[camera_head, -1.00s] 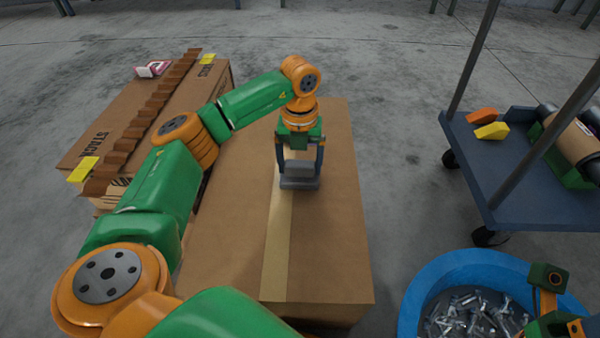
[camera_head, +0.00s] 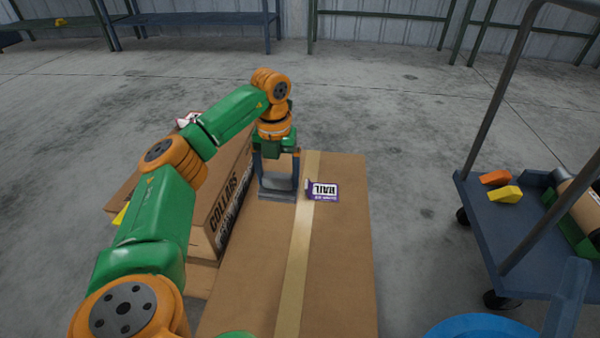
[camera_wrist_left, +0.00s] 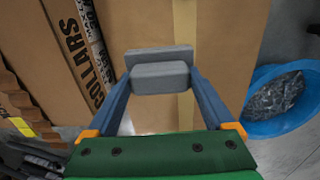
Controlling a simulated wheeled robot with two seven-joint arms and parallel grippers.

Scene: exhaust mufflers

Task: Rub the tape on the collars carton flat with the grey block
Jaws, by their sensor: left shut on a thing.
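My left gripper (camera_head: 278,180) is shut on the grey block (camera_head: 278,195), which also shows in the left wrist view (camera_wrist_left: 160,78). The block is over the middle carton (camera_head: 345,260), mostly left of its pale tape strip (camera_head: 298,245). In the wrist view its right end overlaps the tape (camera_wrist_left: 186,25). I cannot tell whether the block touches the carton. The lettering COLLARS is on the side of the left carton (camera_head: 222,215); the wrist view shows it too (camera_wrist_left: 82,50). A blue-grey part (camera_head: 568,300) at lower right may be my right gripper's finger; its jaws are not shown.
A white and purple RAIL box (camera_head: 323,190) stands right of the tape. A blue trolley (camera_head: 545,235) with orange and yellow pieces is at the right. A blue tub (camera_wrist_left: 285,128) of metal parts is right of the cartons.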

